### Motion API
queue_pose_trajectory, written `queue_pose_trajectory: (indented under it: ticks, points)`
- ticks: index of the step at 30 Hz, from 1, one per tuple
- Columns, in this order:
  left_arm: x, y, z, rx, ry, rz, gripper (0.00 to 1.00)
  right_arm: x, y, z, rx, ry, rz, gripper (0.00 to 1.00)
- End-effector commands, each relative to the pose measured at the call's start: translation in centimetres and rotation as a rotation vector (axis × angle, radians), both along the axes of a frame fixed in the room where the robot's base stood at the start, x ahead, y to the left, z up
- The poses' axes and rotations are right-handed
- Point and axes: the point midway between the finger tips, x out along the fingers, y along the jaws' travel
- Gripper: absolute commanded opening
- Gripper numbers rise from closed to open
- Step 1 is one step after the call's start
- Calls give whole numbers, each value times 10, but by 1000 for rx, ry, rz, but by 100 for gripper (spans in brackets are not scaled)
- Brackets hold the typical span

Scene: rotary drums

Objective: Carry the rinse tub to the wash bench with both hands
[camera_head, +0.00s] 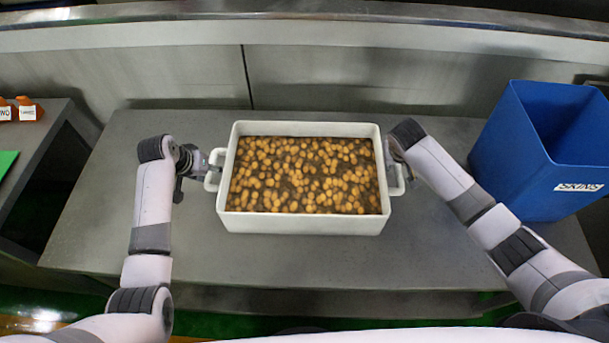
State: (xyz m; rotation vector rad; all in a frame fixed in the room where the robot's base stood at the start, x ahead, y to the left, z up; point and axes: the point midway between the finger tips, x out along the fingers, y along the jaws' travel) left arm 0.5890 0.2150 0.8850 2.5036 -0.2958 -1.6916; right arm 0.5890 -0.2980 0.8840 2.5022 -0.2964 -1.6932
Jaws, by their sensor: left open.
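The white rinse tub (305,222) sits level on a grey metal bench (300,262), with a handle at each short side. It holds many small yellow-brown round pieces in murky water. My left gripper (207,165) is open at the tub's left handle (212,181). The picture is too small to tell whether its fingers are around the handle or touch it. My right gripper (394,163) is at the right handle (397,181), mostly hidden by its own wrist, so its jaws cannot be made out. I cannot tell whether this bench is the wash bench.
A blue bin (517,150) with a white label stands on the bench at the right, close to my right arm. A metal wall (350,80) runs behind the bench. A dark side table (42,140) with orange labelled items (28,110) is at the left. The bench is clear in front of the tub.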

Motion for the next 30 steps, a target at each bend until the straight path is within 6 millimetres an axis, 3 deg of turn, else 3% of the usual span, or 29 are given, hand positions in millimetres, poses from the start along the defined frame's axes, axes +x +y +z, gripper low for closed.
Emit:
queue_pose_trajectory:
  ticks: [7,19,25,30]
  points:
    - [0,0,0,0,0,0,40,0,0,0,0,-1,0,27]
    - [0,0,0,0,0,0,13,0,0,0,0,-1,0,0]
    - [0,0,0,0,0,0,0,0,0,0,0,-1,0,0]
    - [0,0,0,0,1,0,0,0,0,0,0,-1,-1,0]
